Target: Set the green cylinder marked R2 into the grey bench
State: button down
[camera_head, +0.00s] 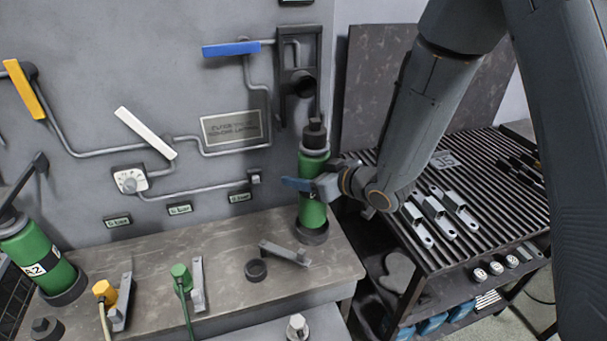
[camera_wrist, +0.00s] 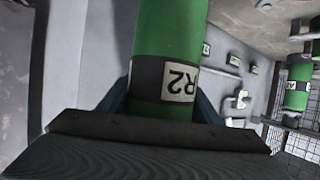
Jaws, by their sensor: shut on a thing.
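The green cylinder (camera_head: 313,208) stands upright near the right end of the grey bench (camera_head: 338,266). In the wrist view the cylinder (camera_wrist: 170,35) fills the middle, and its white label reads R2. My gripper (camera_head: 306,187) is shut on the cylinder around its dark band, with blue fingers on both sides; the fingers also show in the wrist view (camera_wrist: 163,103). The cylinder's foot is at a dark round collar (camera_head: 311,234) on the bench top. I cannot tell whether it is fully seated there. A black valve top (camera_head: 314,134) shows above it, under a dark wall bracket (camera_head: 298,75).
Another green cylinder (camera_head: 40,262) stands in a collar at the bench's left. A loose cap (camera_head: 256,270), a grey clamp (camera_head: 285,253) and yellow (camera_head: 105,292) and green (camera_head: 181,277) hose fittings lie on the bench. A slatted cart (camera_head: 470,172) with metal brackets stands at right.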

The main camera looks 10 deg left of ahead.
jog(key=shift+w+f+b, duration=0.1)
jog(key=shift+f+b, duration=1.75)
jog(key=shift+f, duration=0.75)
jog(key=c, duration=0.5)
grip_release()
jog(key=shift+c, duration=0.2)
jog(key=shift+f, duration=0.15)
jog(key=b+v, duration=0.1)
jog(key=v, duration=0.7)
jog(key=shift+b, duration=0.35)
